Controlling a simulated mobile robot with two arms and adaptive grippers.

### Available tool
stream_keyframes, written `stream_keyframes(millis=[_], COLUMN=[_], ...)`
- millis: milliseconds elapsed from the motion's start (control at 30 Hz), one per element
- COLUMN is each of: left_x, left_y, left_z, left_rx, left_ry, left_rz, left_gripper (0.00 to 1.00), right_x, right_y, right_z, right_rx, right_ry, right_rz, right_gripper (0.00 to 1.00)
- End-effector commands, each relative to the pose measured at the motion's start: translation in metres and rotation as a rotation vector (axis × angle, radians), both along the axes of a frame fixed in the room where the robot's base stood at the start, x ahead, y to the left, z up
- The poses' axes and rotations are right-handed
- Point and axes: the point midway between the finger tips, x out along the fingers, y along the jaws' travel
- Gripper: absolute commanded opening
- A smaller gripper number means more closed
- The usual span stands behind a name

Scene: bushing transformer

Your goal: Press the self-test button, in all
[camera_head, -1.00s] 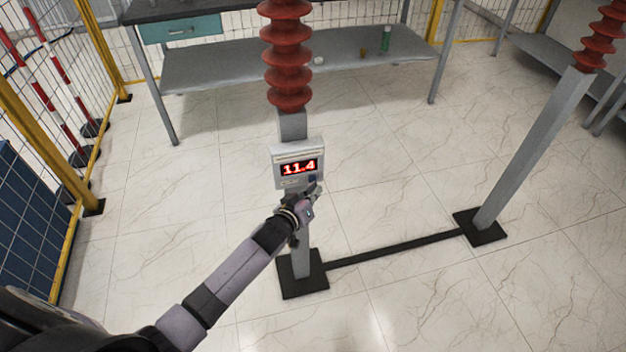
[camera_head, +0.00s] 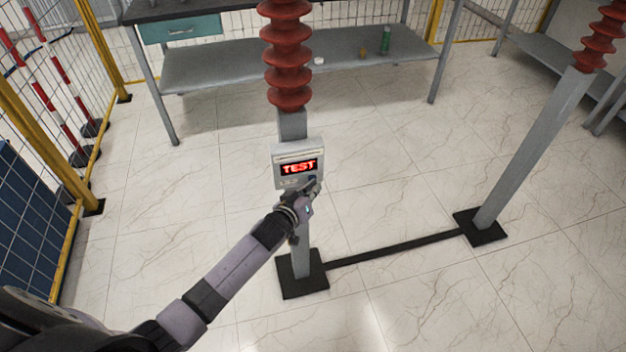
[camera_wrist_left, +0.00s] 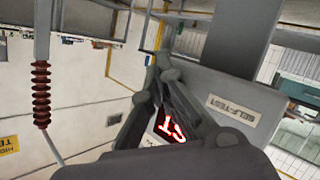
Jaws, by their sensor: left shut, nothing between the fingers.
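The meter box (camera_head: 298,152) is mounted on a grey post below a red ribbed insulator. Its red display (camera_head: 299,167) reads "TEST". My left gripper (camera_head: 314,183) is shut and empty, with its tips at the lower right of the box front, where they hide the button. In the left wrist view the gripper fingers (camera_wrist_left: 165,75) are together close to the box face. A "SELF-TEST" label (camera_wrist_left: 233,110) shows beside them, and part of the red display (camera_wrist_left: 172,128) shows between the fingers. My right gripper is not in view.
The post stands on a black base plate (camera_head: 303,284), joined by a dark floor bar (camera_head: 395,249) to a second post (camera_head: 535,150) at right. A grey workbench shelf (camera_head: 215,70) stands behind. A yellow-framed mesh fence (camera_head: 50,160) is at left. Tiled floor is clear around.

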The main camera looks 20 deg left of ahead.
Motion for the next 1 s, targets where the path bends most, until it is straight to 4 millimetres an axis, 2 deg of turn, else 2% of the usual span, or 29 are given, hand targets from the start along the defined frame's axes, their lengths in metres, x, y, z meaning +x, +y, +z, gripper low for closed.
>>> stream_keyframes(millis=[267, 600, 1000], left_x=[0.0, -0.014, -0.018], left_y=[0.0, -0.009, -0.011], left_z=[0.001, 0.001, 0.0], left_rx=[0.0, -0.001, -0.002], left_ry=[-0.001, 0.001, 0.001], left_rz=[0.0, 0.001, 0.0], left_gripper=[0.0, 0.0, 0.0], right_x=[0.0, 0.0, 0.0], right_y=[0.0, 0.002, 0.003], right_z=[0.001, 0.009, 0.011], right_rx=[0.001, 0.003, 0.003], right_ry=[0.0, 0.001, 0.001], right_rz=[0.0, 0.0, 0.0], right_gripper=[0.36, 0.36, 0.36])
